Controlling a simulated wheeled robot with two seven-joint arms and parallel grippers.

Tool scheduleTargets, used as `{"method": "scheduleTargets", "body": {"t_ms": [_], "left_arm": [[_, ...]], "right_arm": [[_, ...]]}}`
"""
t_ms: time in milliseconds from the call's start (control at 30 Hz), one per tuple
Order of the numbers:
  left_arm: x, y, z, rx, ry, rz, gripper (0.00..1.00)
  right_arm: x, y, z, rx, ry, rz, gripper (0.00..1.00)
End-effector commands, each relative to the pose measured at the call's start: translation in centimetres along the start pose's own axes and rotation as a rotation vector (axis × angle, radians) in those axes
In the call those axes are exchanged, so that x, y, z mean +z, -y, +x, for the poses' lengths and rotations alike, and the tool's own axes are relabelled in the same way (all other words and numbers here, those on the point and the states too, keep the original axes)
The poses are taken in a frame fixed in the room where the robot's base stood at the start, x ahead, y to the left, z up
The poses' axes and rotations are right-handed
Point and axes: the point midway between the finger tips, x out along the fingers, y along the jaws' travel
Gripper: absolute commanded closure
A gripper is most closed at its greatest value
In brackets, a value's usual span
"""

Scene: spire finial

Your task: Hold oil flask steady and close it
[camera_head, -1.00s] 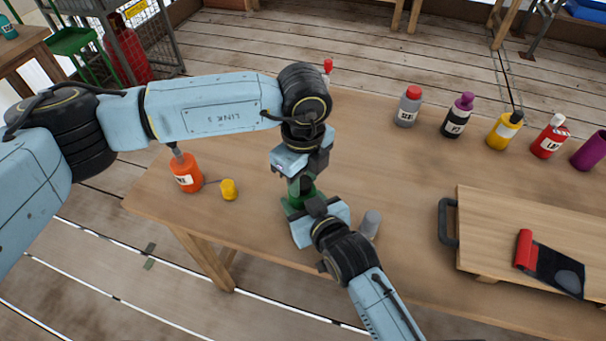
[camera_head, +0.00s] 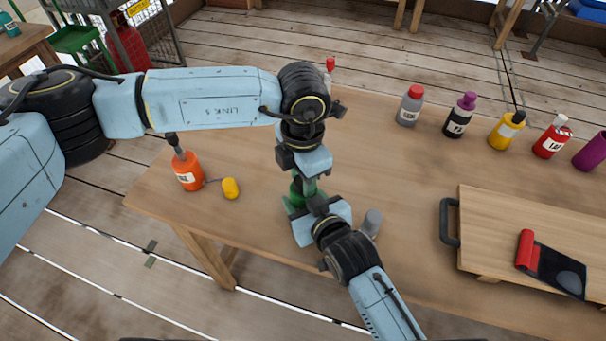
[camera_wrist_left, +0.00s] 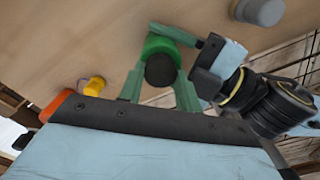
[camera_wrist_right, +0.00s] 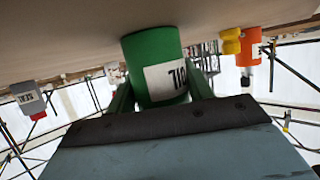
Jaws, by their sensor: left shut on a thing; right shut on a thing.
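The green oil flask (camera_wrist_right: 152,62) stands upright on the wooden table. In the head view, the grippers mostly cover it, and only part of its green body (camera_head: 293,200) shows. My right gripper (camera_wrist_right: 160,95) is shut around the flask's side, low near the table; its label shows upside down in the right wrist view. My left gripper (camera_wrist_left: 159,85) comes from above and is shut on a dark round cap (camera_wrist_left: 160,70). The cap sits over the flask's top in the left wrist view. I cannot tell whether it is fully seated.
An orange bottle (camera_head: 187,172) and a yellow cap (camera_head: 230,188) stand left of the grippers. A grey cylinder (camera_head: 371,223) is close right of my right gripper. Several bottles line the back right, including a grey one (camera_head: 409,108). A board (camera_head: 510,220) lies at right.

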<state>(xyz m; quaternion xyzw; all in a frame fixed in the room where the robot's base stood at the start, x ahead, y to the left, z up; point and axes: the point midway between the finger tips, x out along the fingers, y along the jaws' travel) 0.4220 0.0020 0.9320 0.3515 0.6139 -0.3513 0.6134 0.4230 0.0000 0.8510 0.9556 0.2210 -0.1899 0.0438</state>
Motion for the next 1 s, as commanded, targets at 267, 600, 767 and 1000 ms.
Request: {"method": "scheduleTargets", "body": {"t_ms": [267, 600, 767, 1000], "left_arm": [[0.06, -0.13, -0.02, 0.001, 0.000, 0.526, 0.87], [0.18, -0.22, 0.04, 0.001, 0.001, 1.170, 0.87], [0.25, -0.25, 0.04, 0.002, 0.000, 1.472, 0.87], [0.32, -0.21, 0.07, 0.001, 0.001, 1.776, 0.87]], "right_arm": [[0.05, -0.01, 0.00, 0.000, 0.001, 0.000, 1.00], [0.06, -0.01, 0.00, 0.000, 0.002, 0.000, 1.00], [0.06, -0.01, 0.00, 0.000, 0.002, 0.000, 1.00], [0.06, -0.01, 0.00, 0.000, 0.002, 0.000, 1.00]]}}
